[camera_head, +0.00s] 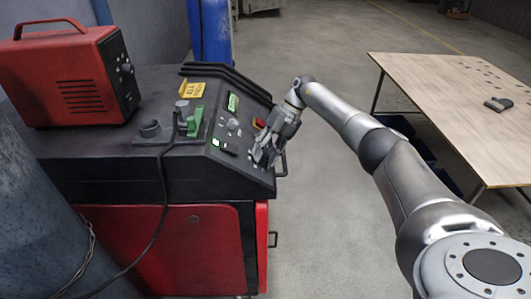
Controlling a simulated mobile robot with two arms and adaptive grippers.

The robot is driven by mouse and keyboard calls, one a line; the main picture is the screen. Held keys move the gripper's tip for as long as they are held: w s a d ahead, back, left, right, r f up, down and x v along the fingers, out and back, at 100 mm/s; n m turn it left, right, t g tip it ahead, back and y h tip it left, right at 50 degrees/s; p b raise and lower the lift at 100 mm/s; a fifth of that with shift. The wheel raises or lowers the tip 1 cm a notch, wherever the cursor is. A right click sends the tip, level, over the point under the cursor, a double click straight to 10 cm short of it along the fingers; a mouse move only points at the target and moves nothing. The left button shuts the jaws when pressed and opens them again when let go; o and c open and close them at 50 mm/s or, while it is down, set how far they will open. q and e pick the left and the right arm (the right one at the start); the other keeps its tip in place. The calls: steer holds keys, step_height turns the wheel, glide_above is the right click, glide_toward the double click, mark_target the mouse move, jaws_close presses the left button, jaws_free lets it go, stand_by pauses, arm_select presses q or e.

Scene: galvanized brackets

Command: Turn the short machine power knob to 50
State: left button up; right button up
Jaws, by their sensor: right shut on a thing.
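The short machine (95,158) is black and red and stands at left centre. Its sloped control panel (250,100) faces right. My right gripper (264,158) reaches in from the right and is at the panel's lower right. It is shut on a small part there, seemingly the power knob, which the fingers hide. The knob's pointer and any scale marks cannot be read. A grey round knob (232,124) shows uncovered higher on the panel. My left gripper is not in view.
A red box unit (60,75) sits on top. A wooden table (450,95) stands at right, with clear floor between.

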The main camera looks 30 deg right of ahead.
steer(key=o, duration=1)
steer(key=shift+d, duration=0.1)
steer(key=shift+r, duration=0.15)
steer(key=v, duration=1.1)
steer(key=shift+d+r, duration=0.25)
steer(key=shift+d, duration=0.1)
